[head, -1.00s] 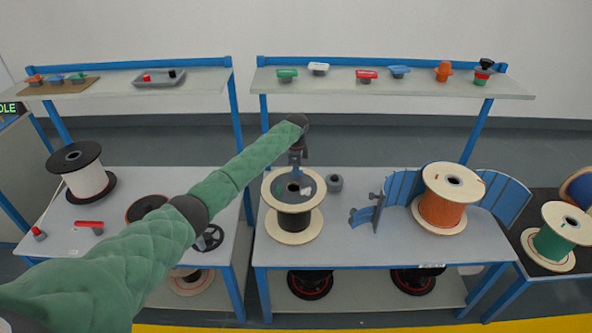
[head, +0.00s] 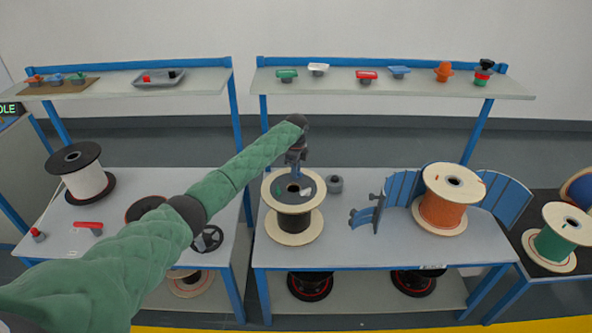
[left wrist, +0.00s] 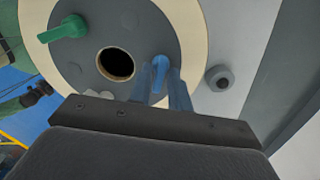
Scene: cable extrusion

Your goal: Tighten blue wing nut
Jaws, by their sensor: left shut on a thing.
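A spool (head: 308,203) with cream flanges and dark wire stands upright on the middle bench, a grey disc (left wrist: 112,22) on its top. The blue wing nut (left wrist: 160,66) is on the disc beside the dark centre hole in the left wrist view. A green wing nut (left wrist: 68,28) and a whitish one (left wrist: 98,93), partly hidden by my gripper, are on the same disc. My left gripper (head: 296,172) points down over the spool top. In the left wrist view its fingers (left wrist: 161,84) are shut on the blue wing nut. My right gripper is not in view.
A grey round part (head: 334,184) stands just right of the spool. Blue curved guards (head: 403,186) and an orange spool (head: 442,207) are further right. The shelf (head: 330,87) behind carries several coloured knobs.

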